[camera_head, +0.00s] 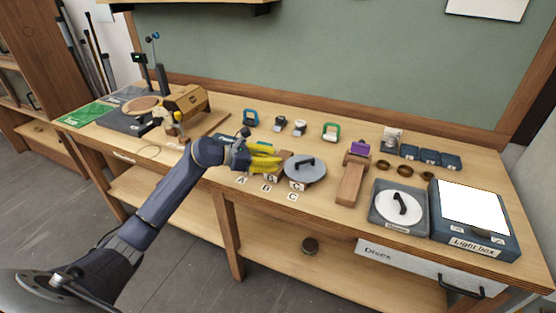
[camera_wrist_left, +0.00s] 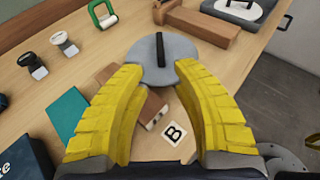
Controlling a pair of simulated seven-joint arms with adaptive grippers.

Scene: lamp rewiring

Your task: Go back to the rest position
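My left gripper (camera_head: 270,157) reaches in from the left over the front-middle of the workbench (camera_head: 330,213). Its yellow fingers are spread apart in the left wrist view (camera_wrist_left: 160,70), with nothing gripped between them. A grey disc (camera_head: 305,172) with a dark handle lies just beyond the fingertips; it also shows in the left wrist view (camera_wrist_left: 165,62). A wooden block (camera_wrist_left: 150,108) shows below, between the fingers, near the card marked B (camera_wrist_left: 174,133). I cannot tell whether the fingertips touch the disc. My right gripper is not in view.
The light box (camera_head: 473,207) and a white disc on a dark base (camera_head: 400,206) stand at the right. A wooden stand with a purple piece (camera_head: 359,148) is right of the grey disc. A wooden box (camera_head: 186,102) and green board (camera_head: 87,115) are at the left.

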